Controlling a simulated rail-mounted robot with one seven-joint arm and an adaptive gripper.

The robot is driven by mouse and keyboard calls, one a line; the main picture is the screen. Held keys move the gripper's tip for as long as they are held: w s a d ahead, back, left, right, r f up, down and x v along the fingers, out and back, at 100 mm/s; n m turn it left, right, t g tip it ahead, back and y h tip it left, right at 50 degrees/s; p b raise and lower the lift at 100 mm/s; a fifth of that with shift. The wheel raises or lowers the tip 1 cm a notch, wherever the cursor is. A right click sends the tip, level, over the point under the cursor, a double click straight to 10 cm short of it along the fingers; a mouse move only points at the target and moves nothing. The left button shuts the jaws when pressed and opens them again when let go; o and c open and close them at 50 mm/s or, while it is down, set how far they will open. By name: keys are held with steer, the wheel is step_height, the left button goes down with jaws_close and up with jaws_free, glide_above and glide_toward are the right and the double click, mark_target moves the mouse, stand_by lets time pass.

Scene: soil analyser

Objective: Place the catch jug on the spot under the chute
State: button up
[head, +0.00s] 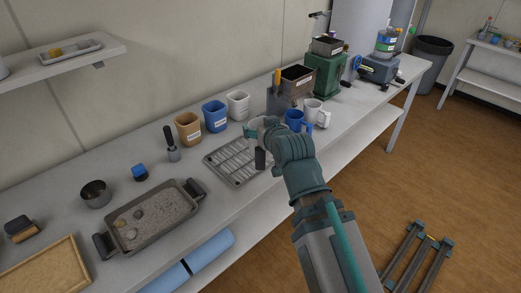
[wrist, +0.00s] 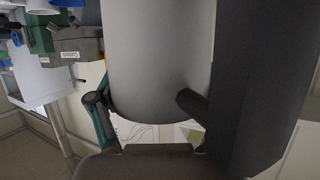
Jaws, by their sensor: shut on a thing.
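My gripper (head: 266,132) is shut on a pale grey cylindrical vessel with a dark handle, which appears to be the catch jug (head: 256,124). In the wrist view the jug (wrist: 158,60) fills the middle, with its dark handle (wrist: 245,90) at the right. The gripper holds it above the metal rack on the bench, left of a blue mug (head: 295,120). My arm hides part of the jug. I cannot tell which machine part is the chute, and no marked spot is clearly visible.
A grey labelled box (head: 291,88) with dark contents and a green machine (head: 325,70) stand behind the mugs. A white mug (head: 314,112) is beside the blue one. The wire rack (head: 225,167), labelled canisters (head: 214,117) and a soil tray (head: 150,222) lie to the left.

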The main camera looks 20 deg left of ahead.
steer(key=shift+s+a+r, duration=0.65)
steer(key=shift+a+r+p, duration=0.15)
steer(key=shift+p, duration=0.15)
steer(key=w+p, duration=0.1)
steer(key=p, duration=0.2)
steer(key=shift+w+a, duration=0.2)
steer(key=shift+a, duration=0.2)
steer(key=shift+w+a+f+p, duration=0.65)
steer(key=shift+w+a+f, duration=0.25)
steer(key=shift+w+f, duration=1.1)
steer(key=shift+w+a+f+p, duration=0.85)
steer(key=shift+w+f, duration=0.75)
steer(key=shift+f, duration=0.75)
steer(key=shift+w+a+f+p, duration=0.5)
steer(key=shift+w+a+f, duration=0.5)
steer(key=shift+w+f, duration=1)
steer(key=shift+s+f, duration=0.2)
steer(key=shift+f, duration=0.05)
steer(key=shift+f, duration=0.15)
steer(key=o, duration=1.5)
